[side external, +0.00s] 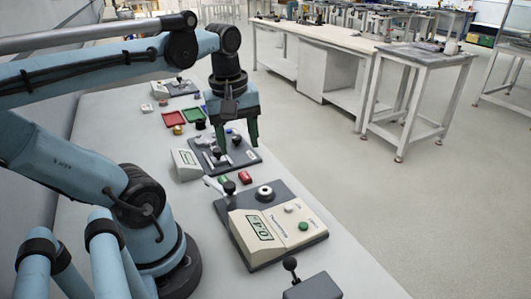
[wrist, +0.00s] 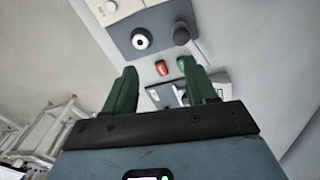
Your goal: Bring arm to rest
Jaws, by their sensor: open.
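My gripper (side external: 238,134) hangs over the dark base plate of a small device (side external: 236,156) in the side external view, its green fingers pointing down. In the wrist view my gripper (wrist: 160,88) shows two green fingers spread apart with nothing between them. Beyond the fingertips lie a red piece (wrist: 162,68) and a green piece (wrist: 181,64). The device under my gripper is partly hidden by the fingers.
A cream instrument with a display (side external: 270,228) stands closer on the bench. Red (side external: 174,118) and green (side external: 193,115) trays lie behind my gripper. A lever box (side external: 312,287) sits at the front. Open floor lies right of the bench (side external: 345,285).

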